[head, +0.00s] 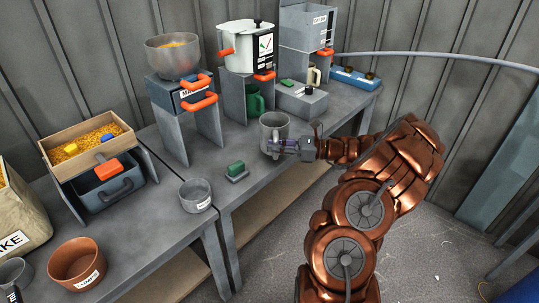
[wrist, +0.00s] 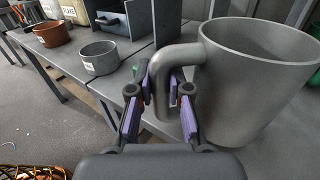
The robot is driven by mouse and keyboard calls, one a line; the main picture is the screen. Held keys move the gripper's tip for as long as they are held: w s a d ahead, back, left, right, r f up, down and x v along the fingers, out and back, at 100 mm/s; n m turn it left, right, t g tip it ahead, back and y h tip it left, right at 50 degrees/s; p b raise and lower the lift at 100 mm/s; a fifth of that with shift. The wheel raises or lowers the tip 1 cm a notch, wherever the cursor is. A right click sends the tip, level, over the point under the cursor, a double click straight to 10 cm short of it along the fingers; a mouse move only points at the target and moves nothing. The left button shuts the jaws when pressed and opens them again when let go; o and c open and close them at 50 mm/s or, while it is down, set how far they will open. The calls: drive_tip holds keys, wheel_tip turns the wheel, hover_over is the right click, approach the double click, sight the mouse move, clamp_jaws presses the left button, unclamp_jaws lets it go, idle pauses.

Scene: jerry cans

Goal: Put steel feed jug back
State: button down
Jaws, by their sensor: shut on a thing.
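The steel feed jug (head: 274,127) is a grey metal cup with a side handle. It is at the front edge of the right bench in the head view; whether it touches the bench top is unclear. In the wrist view the jug (wrist: 255,75) fills the right side, upright, its inside empty as far as I see. My gripper (head: 291,148) comes from the right and is shut on the jug's handle. In the wrist view its purple-padded fingers (wrist: 160,105) stand on both sides of the handle.
A grey bowl (head: 195,195) and a green-topped block (head: 236,171) stand left of the jug. Behind are metal stands with a hopper (head: 173,55), a white pot (head: 249,47) and a grey bin (head: 306,28). A green mug (head: 254,101) sits under the pot's stand.

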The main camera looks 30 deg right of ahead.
drive_tip(key=shift+w+a+f+b, duration=0.1)
drive_tip(key=shift+w+a+f, duration=0.15)
drive_tip(key=shift+f, duration=0.35)
drive_tip(key=shift+w+a+f+b, duration=0.15)
drive_tip(key=shift+w+f, duration=0.15)
drive_tip(key=shift+f, duration=0.3)
drive_tip(key=shift+w+a+f+b, duration=0.1)
drive_tip(key=shift+w+a+f, duration=0.15)
drive_tip(key=shift+f, duration=0.35)
drive_tip(key=shift+f, duration=0.1)
drive_tip(key=c, duration=1.1)
unclamp_jaws()
